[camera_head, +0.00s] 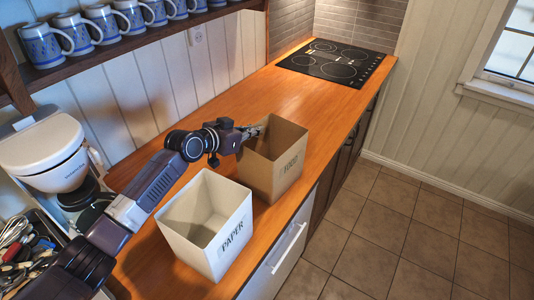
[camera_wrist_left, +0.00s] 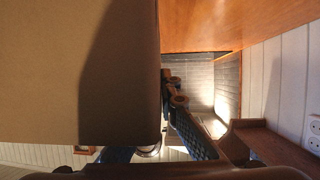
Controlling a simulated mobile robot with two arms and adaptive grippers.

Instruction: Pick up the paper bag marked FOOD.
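The brown paper bag marked FOOD (camera_head: 272,178) stands upright and open-topped on the wooden counter. My left gripper (camera_head: 250,131) is at the bag's upper left rim in the head view. In the left wrist view, the bag's brown wall (camera_wrist_left: 50,70) fills the left side, very close. One dark textured finger (camera_wrist_left: 190,130) shows just right of the wall's edge; the other finger is mostly hidden behind the wall. I cannot tell whether the fingers grip the wall. My right gripper is not in view.
A white open box marked PAPER (camera_head: 225,245) stands nearer on the counter (camera_head: 160,265), close beside the brown bag. A black cooktop (camera_head: 335,62) is at the far end. A coffee machine (camera_head: 45,150) and utensils (camera_head: 20,245) are at left. Mugs (camera_head: 95,25) line the shelf above.

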